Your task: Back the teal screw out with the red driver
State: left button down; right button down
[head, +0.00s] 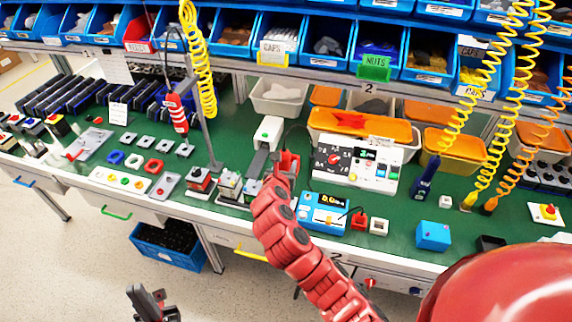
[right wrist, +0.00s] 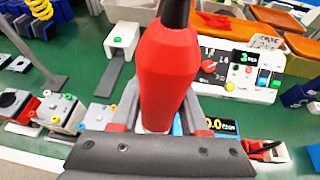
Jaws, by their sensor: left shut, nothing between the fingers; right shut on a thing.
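The red driver (right wrist: 165,75) stands upright in the right wrist view, with a black upper end. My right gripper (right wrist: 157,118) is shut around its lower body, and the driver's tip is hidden. In the head view my right gripper (head: 286,165) is over the front of the bench, right of small blocks with coloured screws (head: 229,184). Those blocks also show at the left of the right wrist view (right wrist: 62,114). My left gripper (head: 152,303) is shut and empty, low in front of the bench.
A white control panel (head: 357,163) and a blue meter (head: 322,213) stand right of the right gripper. A metal stand with a hanging red tool (head: 177,113) is to the left. Coiled yellow cables (head: 200,60) hang over the green bench. A blue crate (head: 168,246) is on the floor.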

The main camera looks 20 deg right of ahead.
dwell(0.6)
notch_tip(320, 180, up, 5)
jog(key=p, duration=0.5)
jog(key=shift+w+f, duration=0.1)
